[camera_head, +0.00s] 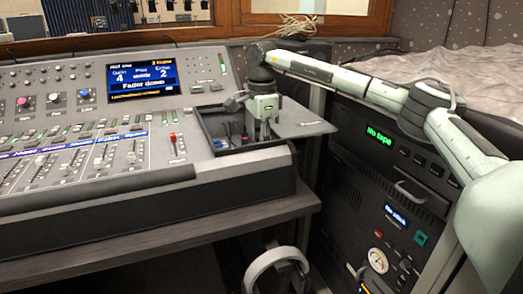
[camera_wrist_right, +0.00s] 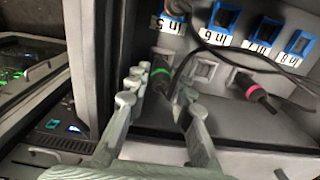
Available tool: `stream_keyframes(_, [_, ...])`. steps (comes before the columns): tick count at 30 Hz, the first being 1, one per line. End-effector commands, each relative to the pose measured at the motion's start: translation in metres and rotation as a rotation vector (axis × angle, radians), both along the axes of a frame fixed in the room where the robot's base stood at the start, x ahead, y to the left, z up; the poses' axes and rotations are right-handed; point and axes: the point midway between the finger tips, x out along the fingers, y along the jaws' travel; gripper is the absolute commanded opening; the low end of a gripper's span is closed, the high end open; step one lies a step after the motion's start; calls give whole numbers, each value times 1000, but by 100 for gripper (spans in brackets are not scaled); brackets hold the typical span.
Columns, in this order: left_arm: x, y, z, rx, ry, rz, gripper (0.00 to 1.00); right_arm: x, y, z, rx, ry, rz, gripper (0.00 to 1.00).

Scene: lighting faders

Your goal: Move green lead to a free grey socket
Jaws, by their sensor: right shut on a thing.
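In the right wrist view, the green lead (camera_wrist_right: 160,76), a dark plug with a green ring, sits between the two fingers of my right gripper (camera_wrist_right: 160,92), which is shut on it. The plug is at the left end of the grey socket row, below the "In 5" label; I cannot tell how far it is seated. A bare grey socket (camera_wrist_right: 205,68) shows just right of it. Further right, a lead with a pink ring (camera_wrist_right: 258,96) is at another grey socket (camera_wrist_right: 239,76). In the head view my right gripper (camera_head: 262,138) reaches down into the recessed bay. My left gripper is not in view.
Several blue sockets (camera_wrist_right: 268,30) with labels run along the upper row, and thin dark cables cross there. The bay's raised rim (camera_head: 250,152) surrounds the sockets. The mixing desk (camera_head: 130,135) with faders lies left; a rack (camera_head: 395,185) stands right.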

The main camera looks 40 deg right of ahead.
Motion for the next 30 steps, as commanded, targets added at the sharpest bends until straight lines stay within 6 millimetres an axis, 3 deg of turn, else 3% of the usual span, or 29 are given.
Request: stream_keyframes(30, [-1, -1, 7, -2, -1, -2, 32, 0, 0, -4, 0, 0, 0, 0])
